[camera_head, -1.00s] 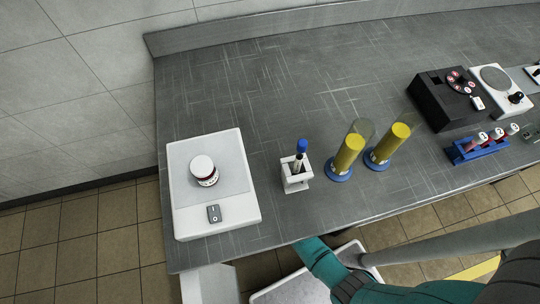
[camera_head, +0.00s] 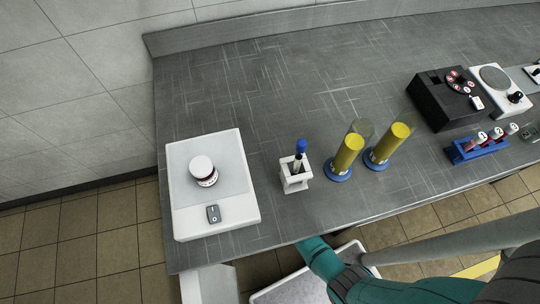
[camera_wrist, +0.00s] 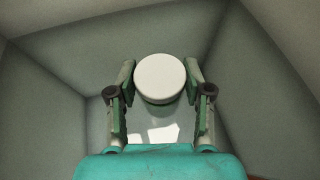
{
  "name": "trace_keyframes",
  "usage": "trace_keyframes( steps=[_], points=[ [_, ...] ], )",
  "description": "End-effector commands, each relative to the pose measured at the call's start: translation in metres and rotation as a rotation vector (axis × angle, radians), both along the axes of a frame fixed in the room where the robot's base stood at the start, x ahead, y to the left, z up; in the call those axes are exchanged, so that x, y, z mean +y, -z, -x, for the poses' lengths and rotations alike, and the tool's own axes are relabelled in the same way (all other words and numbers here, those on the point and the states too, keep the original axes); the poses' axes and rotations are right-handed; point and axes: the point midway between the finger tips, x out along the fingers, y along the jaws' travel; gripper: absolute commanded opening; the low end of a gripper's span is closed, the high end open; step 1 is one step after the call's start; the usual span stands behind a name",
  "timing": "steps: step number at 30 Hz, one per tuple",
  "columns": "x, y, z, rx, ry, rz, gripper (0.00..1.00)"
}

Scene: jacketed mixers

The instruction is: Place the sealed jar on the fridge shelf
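In the wrist view a round white lid (camera_wrist: 160,78), seen from above, sits between the two fingers of my gripper (camera_wrist: 160,80). The fingers lie close against both sides of the lid, so my gripper looks shut on this jar. In the head view my arm reaches below the bench edge and my gripper is hidden. Another white-lidded jar (camera_head: 203,168) stands on a white device (camera_head: 216,228).
The grey bench (camera_head: 250,90) carries a white holder (camera_head: 295,181) with a blue-capped item, two yellow cylinders (camera_head: 347,155), a black device (camera_head: 440,105) and a blue tube rack (camera_head: 465,154). White panels show below the bench's front edge, beside my arm.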

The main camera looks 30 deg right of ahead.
Motion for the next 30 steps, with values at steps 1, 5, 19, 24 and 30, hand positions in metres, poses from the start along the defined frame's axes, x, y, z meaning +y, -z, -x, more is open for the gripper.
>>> trace_keyframes(
  steps=[1,5,19,24,30],
  points=[
    [0.000,0.000,0.000,-0.001,0.000,0.000,0.64],
    [0.000,0.000,0.000,0.000,0.000,0.000,0.74],
    [0.008,-0.009,0.016,-0.001,-0.003,-0.001,0.74],
    [0.020,-0.021,0.043,0.000,-0.003,0.000,0.74],
    [0.035,-0.037,0.075,0.000,-0.003,-0.001,0.74]
  ],
)
